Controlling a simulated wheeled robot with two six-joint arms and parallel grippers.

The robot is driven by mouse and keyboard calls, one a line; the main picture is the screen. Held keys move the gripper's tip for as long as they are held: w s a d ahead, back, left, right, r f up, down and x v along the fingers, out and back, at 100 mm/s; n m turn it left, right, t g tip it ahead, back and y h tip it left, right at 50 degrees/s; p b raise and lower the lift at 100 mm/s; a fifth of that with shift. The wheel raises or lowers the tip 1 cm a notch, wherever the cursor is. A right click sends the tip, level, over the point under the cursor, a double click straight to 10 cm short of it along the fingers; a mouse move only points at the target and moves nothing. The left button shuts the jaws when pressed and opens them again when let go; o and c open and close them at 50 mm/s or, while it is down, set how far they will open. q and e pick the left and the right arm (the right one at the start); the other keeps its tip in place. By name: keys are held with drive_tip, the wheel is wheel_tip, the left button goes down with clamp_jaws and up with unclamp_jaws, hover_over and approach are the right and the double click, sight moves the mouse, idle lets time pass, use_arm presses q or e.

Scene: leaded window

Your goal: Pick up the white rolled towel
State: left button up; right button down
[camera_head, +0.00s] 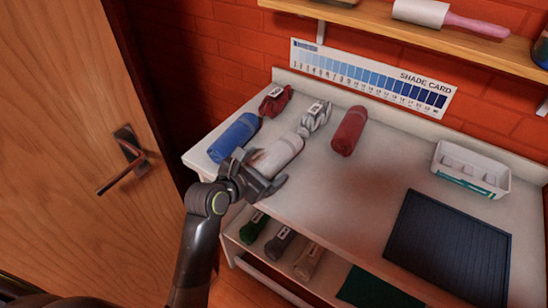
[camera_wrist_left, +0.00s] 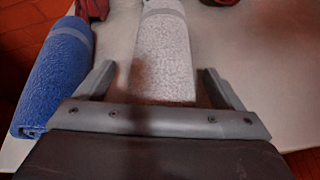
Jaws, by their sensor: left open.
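The white rolled towel (camera_head: 279,154) lies on the white tabletop, with a grey band around it. In the head view, my left gripper (camera_head: 262,182) is at its near end and hides part of it. In the left wrist view, the white towel (camera_wrist_left: 164,55) runs away from me between the two open fingers of my left gripper (camera_wrist_left: 161,90). There is a gap on each side, and the gripper holds nothing. I cannot tell how high the fingers are above the table. My right gripper is not in view.
A blue rolled towel (camera_head: 234,137) lies close to the left, and a red one (camera_head: 349,131) to the right. Red (camera_head: 275,100) and grey-white (camera_head: 315,117) twisted bundles lie behind. A white bin (camera_head: 471,168) and dark ribbed mat (camera_head: 449,248) are at the right. The tabletop's middle is clear.

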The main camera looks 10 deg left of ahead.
use_arm(q)
drive_tip(key=c, duration=1.1)
